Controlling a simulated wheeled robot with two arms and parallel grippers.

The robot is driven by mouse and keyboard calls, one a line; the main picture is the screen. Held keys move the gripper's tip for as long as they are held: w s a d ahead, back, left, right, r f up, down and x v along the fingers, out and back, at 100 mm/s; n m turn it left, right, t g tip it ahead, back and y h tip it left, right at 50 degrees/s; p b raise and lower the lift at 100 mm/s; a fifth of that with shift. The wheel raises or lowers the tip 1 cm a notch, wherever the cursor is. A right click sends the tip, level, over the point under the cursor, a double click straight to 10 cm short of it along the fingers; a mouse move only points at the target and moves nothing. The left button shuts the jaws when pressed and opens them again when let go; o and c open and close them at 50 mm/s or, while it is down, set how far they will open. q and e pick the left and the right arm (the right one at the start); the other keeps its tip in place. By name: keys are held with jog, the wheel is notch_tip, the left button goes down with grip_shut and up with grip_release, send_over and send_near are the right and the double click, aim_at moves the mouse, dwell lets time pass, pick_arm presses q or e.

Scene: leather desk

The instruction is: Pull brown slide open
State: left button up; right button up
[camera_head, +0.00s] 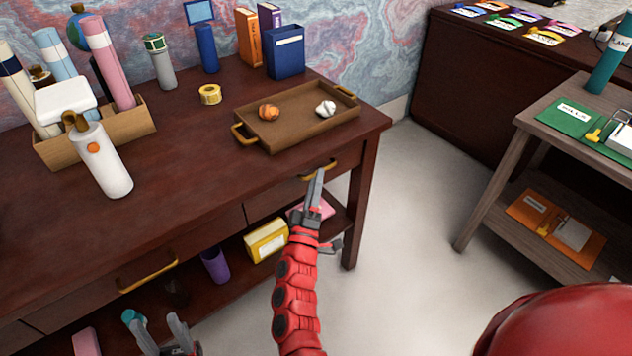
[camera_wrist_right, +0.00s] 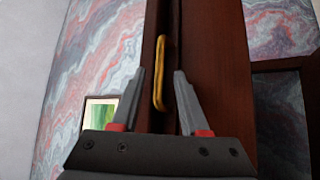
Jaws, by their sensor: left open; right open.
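The dark brown desk has a right drawer (camera_head: 272,196), the brown slide, with a gold bar handle (camera_head: 326,166). Its front looks flush with the desk. My right gripper (camera_head: 318,184) is open in front of this handle and partly covers it. In the right wrist view the handle (camera_wrist_right: 160,72) stands between the spread fingers of my right gripper (camera_wrist_right: 160,75); I cannot tell whether they touch it. A left drawer with a gold handle (camera_head: 148,274) looks shut. My left gripper (camera_head: 165,328) is open and empty at the bottom left, below that handle.
A brown tray (camera_head: 335,122) with two small items stands on the desk above the right drawer. A yellow box (camera_head: 266,241) and a purple cup (camera_head: 215,265) are on the shelf below. Floor right of the desk is clear up to a side table (camera_head: 549,105).

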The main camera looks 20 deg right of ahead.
jog(key=shift+w+d, duration=0.1)
jog(key=shift+w, duration=0.1)
jog(key=shift+r, duration=0.1)
jog(key=shift+c, duration=0.2)
grip_shut()
dwell(1.1)
